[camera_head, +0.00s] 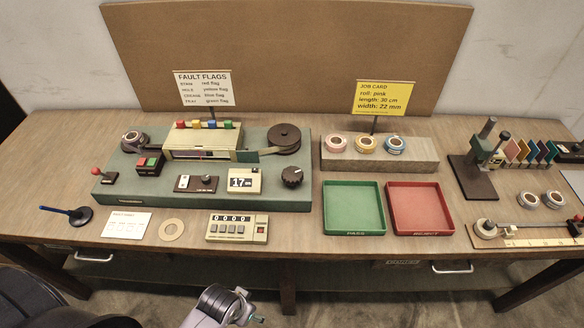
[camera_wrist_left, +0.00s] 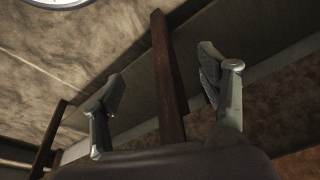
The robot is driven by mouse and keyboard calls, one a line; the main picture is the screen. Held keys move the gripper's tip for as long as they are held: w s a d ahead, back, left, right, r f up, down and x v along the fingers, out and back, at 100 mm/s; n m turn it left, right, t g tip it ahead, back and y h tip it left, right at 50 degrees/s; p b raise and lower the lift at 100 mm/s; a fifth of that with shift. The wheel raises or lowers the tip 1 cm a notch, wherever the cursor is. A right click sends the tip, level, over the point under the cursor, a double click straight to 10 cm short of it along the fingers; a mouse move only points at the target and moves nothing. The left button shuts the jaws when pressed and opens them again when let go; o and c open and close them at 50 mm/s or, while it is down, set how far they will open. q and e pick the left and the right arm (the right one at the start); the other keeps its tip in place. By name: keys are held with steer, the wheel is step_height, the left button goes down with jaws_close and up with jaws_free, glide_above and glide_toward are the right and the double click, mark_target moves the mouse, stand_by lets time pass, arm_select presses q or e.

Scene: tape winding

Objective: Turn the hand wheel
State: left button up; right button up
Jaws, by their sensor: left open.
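A teal winding machine (camera_head: 215,190) stands on the left half of the bench. At its right front corner is a dark lobed hand wheel or knob (camera_head: 292,177). A larger dark round reel (camera_head: 284,136) sits behind it; I cannot tell for certain which of the two is the hand wheel. My left gripper (camera_head: 247,308) is at the bottom of the head view, in front of the bench, touching neither. In the left wrist view its two fingers (camera_wrist_left: 160,85) are apart with nothing between them, and the machine does not show. My right gripper is not in view.
Green (camera_head: 352,229) and red (camera_head: 420,229) trays stand right of the machine. Bench legs and floor show beneath my left gripper.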

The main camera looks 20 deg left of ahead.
arm_select(q)
step_height(320, 180, up, 10)
steer(key=w, duration=0.1)
step_height(320, 180, up, 28)
steer(key=m+h+p, duration=0.1)
steer(key=m+h, duration=0.1)
steer(key=m, duration=0.3)
glide_above(293, 173)
steer(key=s+a, duration=0.4)
steer(key=s, duration=0.2)
steer(key=shift+t, duration=0.4)
steer(key=p+x, duration=0.1)
steer(key=x, duration=0.7)
steer(key=p+x, duration=0.1)
steer(key=x, duration=0.8)
steer(key=shift+w+d+f+p, duration=0.15)
steer(key=shift+w+d+p, duration=0.05)
steer(key=shift+d+p, duration=0.1)
steer(key=shift+c, duration=0.5)
steer(key=c, duration=1.1)
